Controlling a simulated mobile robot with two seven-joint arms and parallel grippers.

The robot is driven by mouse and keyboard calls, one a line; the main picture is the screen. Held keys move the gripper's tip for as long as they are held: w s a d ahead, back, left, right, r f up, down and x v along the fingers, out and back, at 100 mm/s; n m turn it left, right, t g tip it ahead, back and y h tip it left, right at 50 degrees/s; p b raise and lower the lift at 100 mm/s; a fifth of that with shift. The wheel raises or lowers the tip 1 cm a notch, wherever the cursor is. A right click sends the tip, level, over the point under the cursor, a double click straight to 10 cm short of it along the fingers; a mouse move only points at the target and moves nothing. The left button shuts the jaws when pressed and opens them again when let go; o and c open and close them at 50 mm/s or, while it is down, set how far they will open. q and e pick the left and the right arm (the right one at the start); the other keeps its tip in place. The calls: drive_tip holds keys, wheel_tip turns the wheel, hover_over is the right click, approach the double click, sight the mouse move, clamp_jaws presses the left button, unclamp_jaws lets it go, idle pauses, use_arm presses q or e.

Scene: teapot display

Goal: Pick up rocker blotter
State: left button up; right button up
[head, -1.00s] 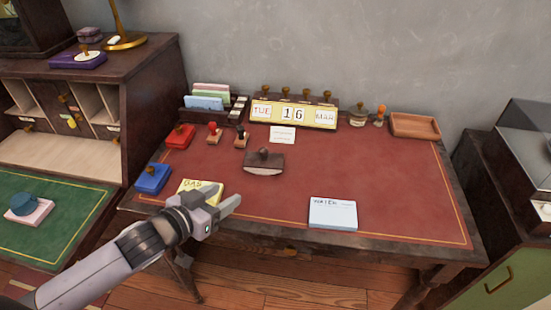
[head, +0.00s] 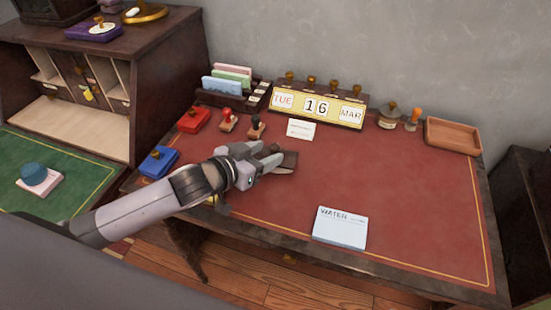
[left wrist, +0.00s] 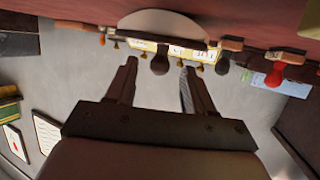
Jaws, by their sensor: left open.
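The rocker blotter (head: 289,160) is dark brown and sits on the red desk top (head: 385,190). In the head view my left gripper (head: 272,156) reaches it from the left and hides much of it. In the left wrist view the blotter (left wrist: 163,24) appears upside down, with its pale curved underside and dark round knob. There the open fingers of my left gripper (left wrist: 158,72) point toward it, and the knob lies roughly in line with the gap between them. Nothing is held. Whether a finger touches the blotter I cannot tell. My right gripper is out of view.
Two stamps and a small white card (head: 301,129) stand behind the blotter, before the calendar (head: 318,105). Red (head: 194,119) and blue (head: 159,160) ink pads lie to the left. A white-blue card pad (head: 340,228) lies in front right. The desk's right half is mostly clear.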

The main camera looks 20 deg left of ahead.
sight(273, 147)
use_arm(q)
drive_tip(key=shift+r+x, duration=0.15)
drive_tip(key=shift+x, duration=0.9)
drive_tip(key=shift+r+x, duration=0.15)
drive_tip(key=shift+x, duration=0.9)
drive_tip(key=shift+w, duration=0.1)
clamp_jaws()
drive_tip(key=shift+r, duration=0.1)
drive_tip(key=shift+r, duration=0.1)
